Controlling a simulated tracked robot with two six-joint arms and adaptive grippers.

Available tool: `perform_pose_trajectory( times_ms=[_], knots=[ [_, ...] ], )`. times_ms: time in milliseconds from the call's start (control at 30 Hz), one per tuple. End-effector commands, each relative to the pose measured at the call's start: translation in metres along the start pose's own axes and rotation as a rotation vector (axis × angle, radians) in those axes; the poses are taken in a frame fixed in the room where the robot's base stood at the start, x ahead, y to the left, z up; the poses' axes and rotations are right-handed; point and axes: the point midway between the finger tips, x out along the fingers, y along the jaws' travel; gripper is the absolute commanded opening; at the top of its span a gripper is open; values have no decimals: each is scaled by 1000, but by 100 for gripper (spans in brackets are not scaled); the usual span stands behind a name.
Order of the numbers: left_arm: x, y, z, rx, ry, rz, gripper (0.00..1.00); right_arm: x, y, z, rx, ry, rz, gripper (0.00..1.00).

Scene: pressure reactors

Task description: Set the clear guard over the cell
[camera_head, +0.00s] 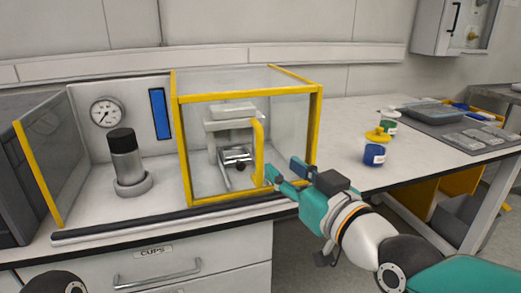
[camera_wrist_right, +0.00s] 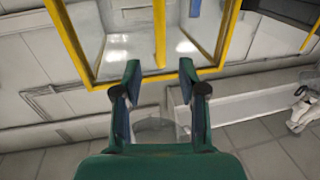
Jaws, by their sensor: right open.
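The clear guard (camera_head: 221,97) is a box of see-through panels with yellow edges, upright on the bench. It stands around a grey and white apparatus (camera_head: 228,112). A yellow handle (camera_head: 259,150) runs up its front. A black-capped metal cylinder (camera_head: 124,160) stands outside the guard, to its left; I cannot tell which of the two is the cell. My right gripper (camera_head: 283,170) is open at the guard's lower front right. In the right wrist view the handle (camera_wrist_right: 160,30) shows between and beyond the open fingertips (camera_wrist_right: 159,72); contact is unclear. My left gripper is not in view.
A dial gauge (camera_head: 107,112) and a blue strip (camera_head: 159,114) are on the back panel. A yellow-edged clear panel (camera_head: 45,165) stands at the left. Blue (camera_head: 374,155) and green jars stand right of the guard, before a grey tray (camera_head: 433,112). Bench between is clear.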

Motion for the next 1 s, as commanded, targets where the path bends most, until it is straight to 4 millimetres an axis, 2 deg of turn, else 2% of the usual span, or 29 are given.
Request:
perform_pose_trajectory(
  times_ms=[33, 200, 433, 600, 900, 1000],
  knots=[
    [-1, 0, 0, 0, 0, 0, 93, 13, 0, 1, 0, -3, -1, 41],
    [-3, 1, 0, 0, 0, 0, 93, 49, -1, 1, 0, -3, -1, 41],
    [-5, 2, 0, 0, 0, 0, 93, 84, 0, 0, 0, -1, -1, 41],
    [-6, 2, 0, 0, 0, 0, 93, 96, -1, 0, 0, 0, -2, 41],
    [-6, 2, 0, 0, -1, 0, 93, 98, -1, 1, 0, 0, -2, 41],
    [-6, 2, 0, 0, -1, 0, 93, 98, -1, 1, 1, 0, -2, 26]
  ],
)
